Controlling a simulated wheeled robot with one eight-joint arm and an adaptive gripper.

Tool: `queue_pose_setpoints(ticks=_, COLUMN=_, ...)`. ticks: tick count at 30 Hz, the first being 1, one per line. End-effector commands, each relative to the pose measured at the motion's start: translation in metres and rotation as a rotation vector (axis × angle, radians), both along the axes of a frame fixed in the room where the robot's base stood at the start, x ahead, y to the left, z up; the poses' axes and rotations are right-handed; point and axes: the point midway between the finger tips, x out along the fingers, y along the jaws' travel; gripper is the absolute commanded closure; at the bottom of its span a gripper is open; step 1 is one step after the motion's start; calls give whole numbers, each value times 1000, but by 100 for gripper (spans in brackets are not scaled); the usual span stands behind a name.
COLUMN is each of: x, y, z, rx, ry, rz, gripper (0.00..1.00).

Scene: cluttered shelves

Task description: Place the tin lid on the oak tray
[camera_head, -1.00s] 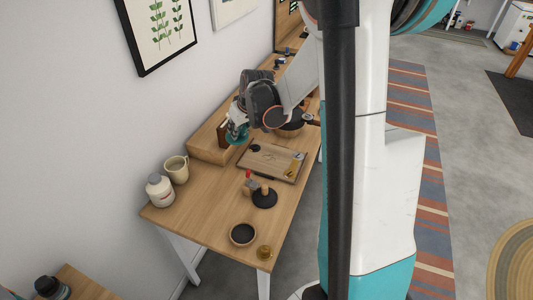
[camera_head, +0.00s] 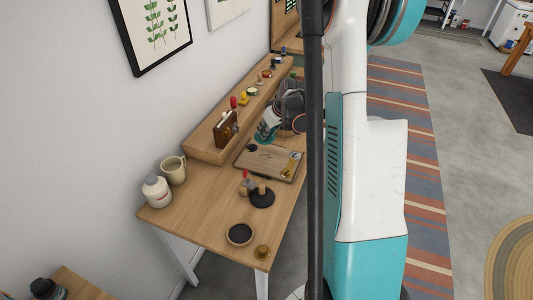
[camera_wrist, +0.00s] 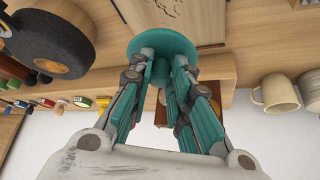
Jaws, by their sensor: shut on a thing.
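The tin lid, a teal disc with a knob, shows in the wrist view (camera_wrist: 143,42) and in the head view (camera_head: 264,136). My gripper (camera_wrist: 163,72) is shut on its knob; its fingers partly hide the knob. In the head view my gripper (camera_head: 268,129) is at the far edge of the oak tray, with the lid near that edge. The oak tray (camera_head: 262,163) is a flat wooden board lying on the table, with a dark mark and a yellowish piece at its right. Part of it shows at the top of the wrist view (camera_wrist: 206,28).
A raised shelf (camera_head: 206,151) along the wall holds a brown box (camera_head: 225,130) and several small items. A dark-based stamp (camera_head: 262,198) stands before the tray. A round dark-and-wood object (camera_wrist: 58,52) is close by.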

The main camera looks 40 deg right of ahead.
Motion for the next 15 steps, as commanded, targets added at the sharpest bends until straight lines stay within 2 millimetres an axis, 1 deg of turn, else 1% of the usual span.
queue_pose_setpoints(ticks=1, x=0, y=0, z=-16, rx=0, ry=0, rz=0, gripper=100)
queue_pose_setpoints(ticks=3, x=0, y=0, z=-30, rx=0, ry=0, rz=0, gripper=100)
queue_pose_setpoints(ticks=6, x=0, y=0, z=-44, rx=0, ry=0, rz=0, gripper=100)
queue_pose_setpoints(ticks=13, x=0, y=0, z=-57, rx=0, ry=0, rz=0, gripper=100)
queue_pose_setpoints(ticks=15, x=0, y=0, z=-64, rx=0, ry=0, rz=0, gripper=100)
